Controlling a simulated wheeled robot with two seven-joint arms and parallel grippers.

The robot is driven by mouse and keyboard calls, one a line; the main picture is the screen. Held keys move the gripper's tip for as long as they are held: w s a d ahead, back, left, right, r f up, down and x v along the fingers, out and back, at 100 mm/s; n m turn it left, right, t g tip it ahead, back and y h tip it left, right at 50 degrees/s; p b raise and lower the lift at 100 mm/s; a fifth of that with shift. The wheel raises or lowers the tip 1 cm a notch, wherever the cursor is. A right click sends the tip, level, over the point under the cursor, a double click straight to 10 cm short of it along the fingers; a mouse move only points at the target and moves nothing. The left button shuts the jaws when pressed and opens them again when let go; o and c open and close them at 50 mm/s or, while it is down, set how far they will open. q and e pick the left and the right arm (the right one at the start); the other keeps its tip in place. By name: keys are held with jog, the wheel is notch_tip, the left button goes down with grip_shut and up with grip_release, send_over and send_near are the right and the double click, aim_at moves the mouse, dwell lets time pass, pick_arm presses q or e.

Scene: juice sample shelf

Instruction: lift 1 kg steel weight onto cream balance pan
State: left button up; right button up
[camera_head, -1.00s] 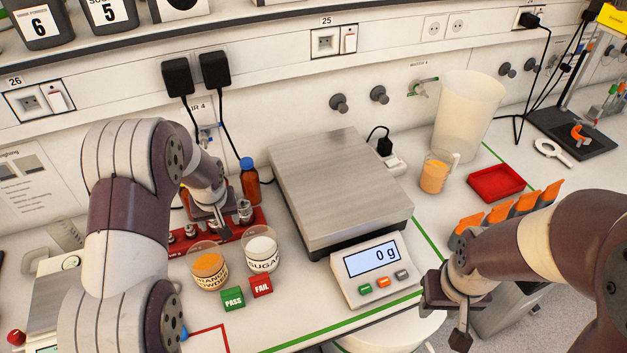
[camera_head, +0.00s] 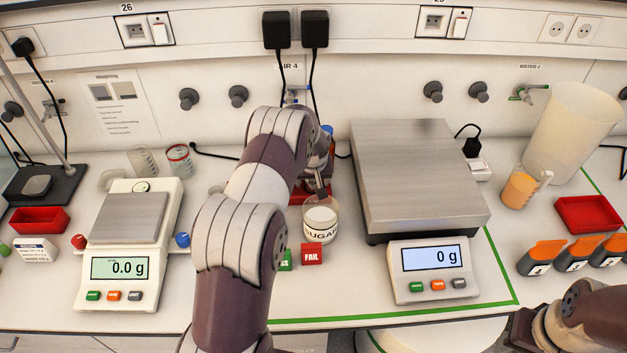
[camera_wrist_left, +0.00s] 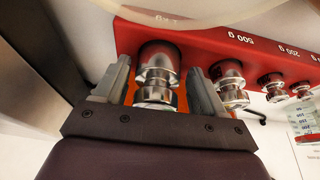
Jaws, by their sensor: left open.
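The 1 kg steel weight (camera_wrist_left: 157,75) stands in the end seat of the red weight rack (camera_wrist_left: 205,52), between the fingers of my left gripper (camera_wrist_left: 155,88) in the left wrist view. The gripper is open, with a finger on each side of the weight. In the head view my left arm hides the weight and most of the rack (camera_head: 298,194). The cream balance (camera_head: 125,256) stands at the left, its steel pan (camera_head: 130,216) empty and its display at 0.0 g. My right gripper (camera_head: 520,330) is partly cut off at the lower right, its fingers unclear.
A sugar beaker (camera_head: 320,222) and a red FAIL block (camera_head: 311,256) stand just right of my left arm. A large steel-topped balance (camera_head: 415,180) reads 0 g farther right. A blue-knobbed part (camera_head: 182,240) lies between the cream balance and my arm.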

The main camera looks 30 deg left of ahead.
pick_arm(q)
jog(key=shift+w+d, duration=0.1)
jog(key=c, duration=1.2)
jog(key=shift+o, duration=0.2)
jog(key=shift+w+r, duration=0.1)
jog(key=shift+r, duration=0.1)
jog(key=shift+r+p, duration=0.35)
jog(key=shift+r, duration=0.25)
jog(key=shift+r+p, duration=0.6)
jog(key=shift+r, duration=0.5)
